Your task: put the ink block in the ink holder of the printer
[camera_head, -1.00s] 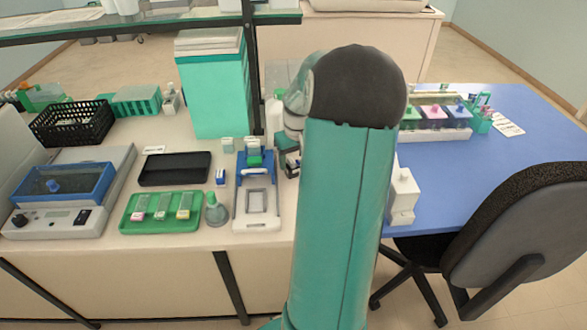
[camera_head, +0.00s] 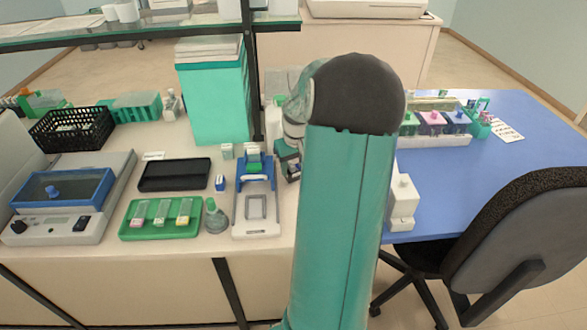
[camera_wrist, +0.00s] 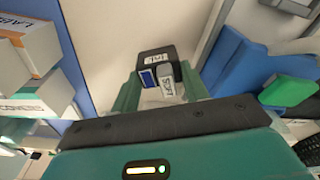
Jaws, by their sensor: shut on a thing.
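A small dark block labelled "INK" (camera_wrist: 155,57), which I take as the ink block, sits between my green fingertips in the wrist view. A blue piece and a grey lettered piece show in front of it; I cannot tell whether they belong to it. My gripper (camera_wrist: 160,82) is shut on the block. In the head view my gripper (camera_head: 287,157) is mostly hidden behind my arm, just right of the blue-and-white device, likely the printer (camera_head: 239,212). A green piece (camera_head: 253,163) sits at its blue back end; it also shows in the wrist view (camera_wrist: 288,91). I cannot make out the ink holder.
Left of the device stand a small bottle (camera_head: 216,218), a green slide tray (camera_head: 161,232) and a black tray (camera_head: 147,187). A tall teal box (camera_head: 218,105) and a shelf post stand behind. A white container (camera_head: 402,205) is right of my arm.

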